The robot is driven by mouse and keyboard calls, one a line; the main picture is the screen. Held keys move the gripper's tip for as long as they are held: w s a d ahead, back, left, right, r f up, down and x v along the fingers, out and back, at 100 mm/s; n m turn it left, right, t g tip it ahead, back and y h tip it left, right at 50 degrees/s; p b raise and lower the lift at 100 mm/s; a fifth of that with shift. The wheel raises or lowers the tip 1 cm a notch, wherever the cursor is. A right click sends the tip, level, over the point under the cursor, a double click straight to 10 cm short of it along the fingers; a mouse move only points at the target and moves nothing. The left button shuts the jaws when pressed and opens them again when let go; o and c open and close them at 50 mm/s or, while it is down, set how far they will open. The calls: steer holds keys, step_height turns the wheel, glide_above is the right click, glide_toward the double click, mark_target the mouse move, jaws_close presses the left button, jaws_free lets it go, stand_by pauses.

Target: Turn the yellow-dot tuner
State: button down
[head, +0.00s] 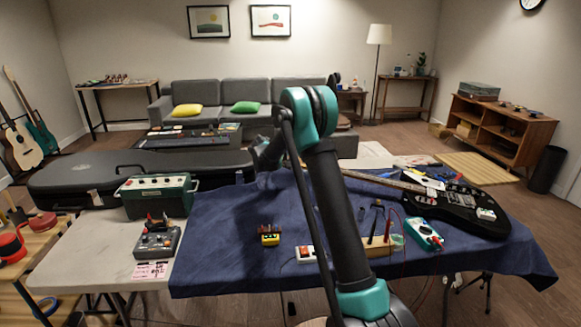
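A black electric guitar (459,208) lies on the dark blue cloth at the right of the table in the head view. Its neck (385,181) runs left and passes behind my arm. The headstock and its tuners are hidden or too small to make out, and I see no yellow dot. My own teal and black arm rises through the middle of the view. Its far end, with my gripper (266,157), shows only in part behind the arm, over the far edge of the cloth. I cannot tell whether it is open or holds anything.
A green amplifier-like box (157,195) and a grey pedal (157,242) stand left. A black case (135,170) lies behind.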

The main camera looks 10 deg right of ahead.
steer(key=m+y, duration=0.1)
steer(key=m, duration=1.2)
stand_by(0.5)
steer(key=c, duration=1.7)
jaws_free()
steer(key=shift+s+r, duration=0.1)
steer(key=shift+v, duration=3.85)
